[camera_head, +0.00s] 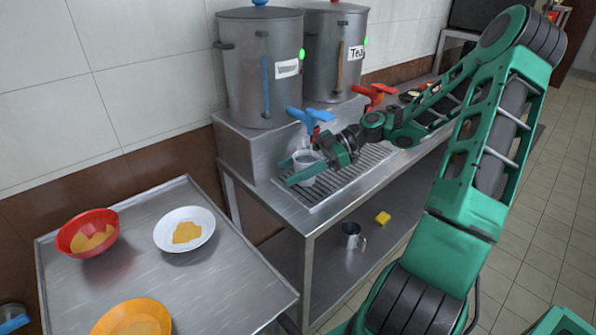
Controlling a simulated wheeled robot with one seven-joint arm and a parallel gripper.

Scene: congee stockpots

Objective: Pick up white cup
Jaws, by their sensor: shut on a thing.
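The white cup (306,158) is at the metal drip grate of the counter, below the blue tap of the left stockpot. My gripper (296,171) reaches in from the right, its green fingers on either side of the cup and shut on it. The cup is upright and partly hidden by the fingers. I cannot tell whether its base touches the grate (318,192) or hangs just above it.
Two steel stockpots (243,85) with a blue tap (311,117) and a red tap (375,92) stand behind. A steel table (221,257) at left holds a red bowl (84,245), white plate (204,241) and orange bowl (131,310). A metal mug (350,238) and yellow sponge (383,218) are on the lower shelf.

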